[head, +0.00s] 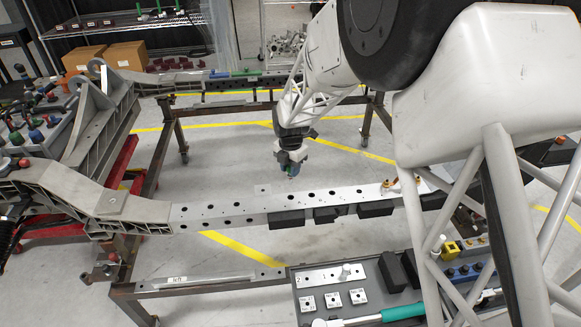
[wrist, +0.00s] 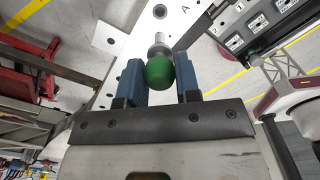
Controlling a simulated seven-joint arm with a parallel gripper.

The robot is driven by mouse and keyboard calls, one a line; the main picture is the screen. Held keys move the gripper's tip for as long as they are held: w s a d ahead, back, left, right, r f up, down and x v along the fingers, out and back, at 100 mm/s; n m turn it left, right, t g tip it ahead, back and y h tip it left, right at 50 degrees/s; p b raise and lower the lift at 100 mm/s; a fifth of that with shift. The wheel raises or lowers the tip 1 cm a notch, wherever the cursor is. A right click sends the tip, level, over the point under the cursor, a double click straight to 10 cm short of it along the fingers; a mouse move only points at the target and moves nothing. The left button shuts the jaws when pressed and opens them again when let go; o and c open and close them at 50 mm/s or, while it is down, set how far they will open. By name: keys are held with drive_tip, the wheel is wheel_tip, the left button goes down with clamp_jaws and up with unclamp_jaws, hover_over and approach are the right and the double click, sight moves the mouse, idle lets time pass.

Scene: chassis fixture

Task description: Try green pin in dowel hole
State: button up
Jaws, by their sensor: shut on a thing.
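My gripper (wrist: 159,82) has two blue fingers shut on the green pin (wrist: 159,71), gripping its round green knob. The pin's metal shank points away from the gripper, toward the pale chassis rail (wrist: 124,22). A dark round hole (wrist: 160,11) marked with the letter A lies beyond the pin tip in the wrist view. The pin tip looks apart from the hole. In the head view my gripper (head: 291,165) points down above the far side of the rail (head: 255,203), which has several dark holes. The pin is small there.
A grey tray (head: 300,283) with a numbered plate, labelled blocks and a green-handled tool stands at the front right. Black blocks (head: 288,219) sit along the rail's near side. A curved chassis bracket (head: 95,125) rises at the left. Open floor shows behind the rail.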

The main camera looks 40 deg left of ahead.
sight(290, 183)
drive_tip(key=shift+f, duration=2.7)
drive_tip(key=shift+f, duration=1.3)
drive_tip(key=o, duration=1.1)
drive_tip(key=shift+r, duration=0.1)
drive_tip(key=shift+r, duration=4.35)
